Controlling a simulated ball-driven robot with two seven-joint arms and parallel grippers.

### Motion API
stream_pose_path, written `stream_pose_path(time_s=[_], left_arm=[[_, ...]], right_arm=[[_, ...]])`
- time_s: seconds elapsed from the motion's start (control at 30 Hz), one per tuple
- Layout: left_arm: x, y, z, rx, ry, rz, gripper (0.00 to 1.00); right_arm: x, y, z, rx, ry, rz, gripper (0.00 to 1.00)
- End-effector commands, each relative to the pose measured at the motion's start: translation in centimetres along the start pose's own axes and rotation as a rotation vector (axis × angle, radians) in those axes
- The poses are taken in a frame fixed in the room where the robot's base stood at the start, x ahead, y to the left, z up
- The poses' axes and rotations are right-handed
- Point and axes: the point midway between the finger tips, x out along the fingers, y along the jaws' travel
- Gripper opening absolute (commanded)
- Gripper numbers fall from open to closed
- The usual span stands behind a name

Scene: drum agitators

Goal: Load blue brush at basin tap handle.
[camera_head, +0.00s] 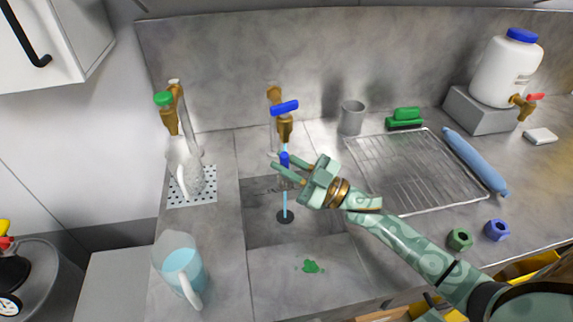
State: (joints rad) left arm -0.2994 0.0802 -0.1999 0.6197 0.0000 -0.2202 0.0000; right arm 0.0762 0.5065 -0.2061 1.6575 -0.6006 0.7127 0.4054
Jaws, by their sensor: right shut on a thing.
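The basin tap (284,127) is brass with a blue tap handle (285,107) on top. Water runs from it in a thin stream (285,200) to the basin's dark drain (285,217). My right gripper (284,169) reaches in from the right, just under the spout. It is shut on a small blue thing (284,158) at the stream. Most of that thing is hidden, so I cannot tell for sure that it is the blue brush. My left gripper is not in view.
A wire rack (405,172), a blue roller-shaped thing (475,161), a green brush-like thing (404,118) and a grey cup (351,117) lie right of the basin. A green-handled tap (168,111) and a water jug (182,272) stand left. A green splat (310,266) marks the front counter.

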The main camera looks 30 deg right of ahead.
Motion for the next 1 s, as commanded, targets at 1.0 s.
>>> stream_pose_path(time_s=[1.0], left_arm=[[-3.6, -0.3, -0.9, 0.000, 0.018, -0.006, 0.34]], right_arm=[[-3.9, -5.1, -3.9, 0.001, 0.001, 0.000, 0.00]])
